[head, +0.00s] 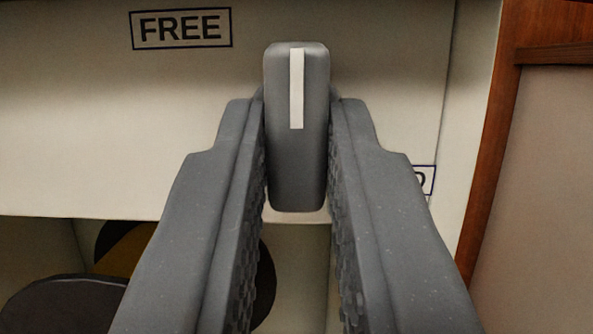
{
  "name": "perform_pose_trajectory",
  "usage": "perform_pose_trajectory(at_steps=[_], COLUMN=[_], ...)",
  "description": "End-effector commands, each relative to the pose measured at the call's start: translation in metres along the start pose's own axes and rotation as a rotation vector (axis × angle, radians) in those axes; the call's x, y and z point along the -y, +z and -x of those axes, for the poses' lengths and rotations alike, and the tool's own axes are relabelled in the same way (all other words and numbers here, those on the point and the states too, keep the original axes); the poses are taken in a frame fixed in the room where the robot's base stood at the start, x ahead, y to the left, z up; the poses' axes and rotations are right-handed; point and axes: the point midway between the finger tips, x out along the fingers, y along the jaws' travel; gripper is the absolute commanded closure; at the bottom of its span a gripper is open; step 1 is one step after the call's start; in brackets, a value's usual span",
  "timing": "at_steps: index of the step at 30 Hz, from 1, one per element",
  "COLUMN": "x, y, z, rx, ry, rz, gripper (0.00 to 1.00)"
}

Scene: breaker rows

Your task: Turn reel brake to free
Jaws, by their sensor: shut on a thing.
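The reel brake knob (312,165) is a grey, elongated handle with rounded ends, standing upright in the middle of the head view. A white pointer stripe (296,88) on its upper half points straight up. My gripper (298,150) has one finger on each side of the knob and is shut on it. A boxed FREE label (181,28) is on the pale panel (120,120), up and left of the knob. A second boxed label (425,180) at the right is mostly hidden behind my right finger; only its last letter shows.
A brown wooden post (495,140) and a pale board (545,200) stand at the right. Below the panel's lower edge is a recess with a dark and yellow round thing (128,262) and a dark rounded object (65,300), both partly hidden.

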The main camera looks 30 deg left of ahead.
Motion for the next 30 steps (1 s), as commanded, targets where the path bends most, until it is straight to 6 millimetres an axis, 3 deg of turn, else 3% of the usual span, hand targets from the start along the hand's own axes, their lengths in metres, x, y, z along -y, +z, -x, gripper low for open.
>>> perform_pose_trajectory(at_steps=[1, 13, 14, 16, 30], x=[-0.0007, 0.0004, 0.0004, 0.0005, 0.0062], y=[-0.0076, -0.0117, -0.0120, -0.0126, -0.0153], z=[-0.0052, -0.0076, -0.0078, -0.0082, -0.0096], rx=[-0.016, -0.024, -0.025, -0.026, -0.032], ry=[-0.001, -0.005, -0.005, -0.005, -0.014], rz=[0.005, 0.010, 0.010, 0.009, 0.007], gripper=[1.00, 1.00, 0.83, 0.65, 0.64])
